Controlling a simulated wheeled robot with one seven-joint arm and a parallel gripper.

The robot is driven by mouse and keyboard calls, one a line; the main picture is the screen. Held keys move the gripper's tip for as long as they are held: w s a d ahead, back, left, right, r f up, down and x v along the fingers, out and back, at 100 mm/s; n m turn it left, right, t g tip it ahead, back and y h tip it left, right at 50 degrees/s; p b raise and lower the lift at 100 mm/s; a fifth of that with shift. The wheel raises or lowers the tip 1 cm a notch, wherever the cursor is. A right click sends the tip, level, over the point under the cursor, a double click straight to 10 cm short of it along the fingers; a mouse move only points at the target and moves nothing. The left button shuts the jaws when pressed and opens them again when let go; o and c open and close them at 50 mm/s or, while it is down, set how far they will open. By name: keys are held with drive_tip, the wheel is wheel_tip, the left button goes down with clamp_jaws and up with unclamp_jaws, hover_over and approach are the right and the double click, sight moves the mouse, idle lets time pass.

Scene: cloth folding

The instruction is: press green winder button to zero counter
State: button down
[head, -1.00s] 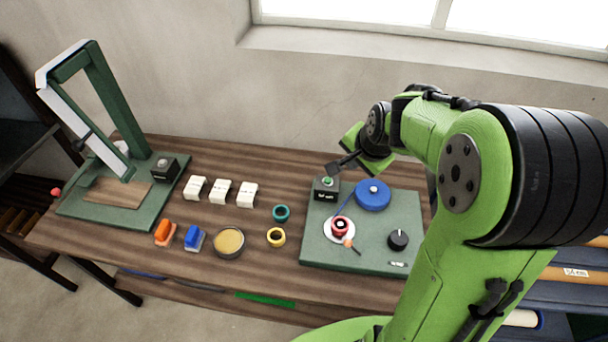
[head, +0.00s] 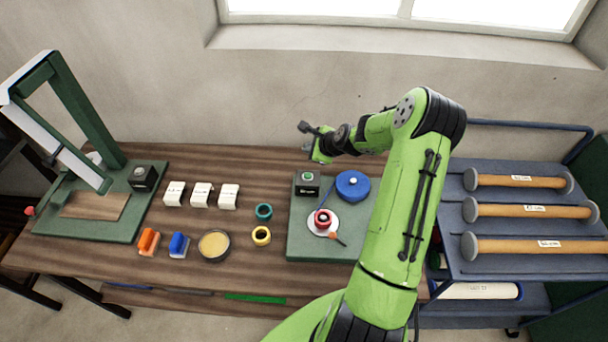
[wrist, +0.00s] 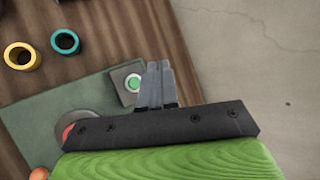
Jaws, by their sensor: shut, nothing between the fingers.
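The green winder button (head: 307,176) sits on top of a small dark box (head: 307,188) at the back left of the green winder base (head: 298,240). In the wrist view the button (wrist: 133,83) shows just left of my fingertips. My gripper (head: 303,127) is shut and empty, up behind the box near the wall in the head view. It also shows in the wrist view (wrist: 155,68). I cannot tell its exact height, but it looks apart from the button. The counter digits on the box front are too small to read.
A rack of rollers (head: 530,211) stands at right. The wall is close behind.

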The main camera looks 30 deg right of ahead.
sight(309, 177)
drive_tip(key=shift+f, duration=0.1)
wheel_tip(309, 177, down, 9)
drive_tip(key=b, duration=0.6)
drive_tip(key=shift+b, duration=0.4)
idle(1.3)
drive_tip(key=shift+f, duration=0.25)
drive_tip(key=shift+f+b, duration=0.5)
drive_tip(key=shift+b, duration=0.05)
idle(0.6)
drive_tip(key=shift+r+p, duration=0.7)
drive_tip(key=shift+r, duration=0.2)
drive_tip(key=shift+r, duration=0.1)
drive_tip(key=shift+r+p, duration=1.95)
drive_tip(key=shift+r, duration=0.5)
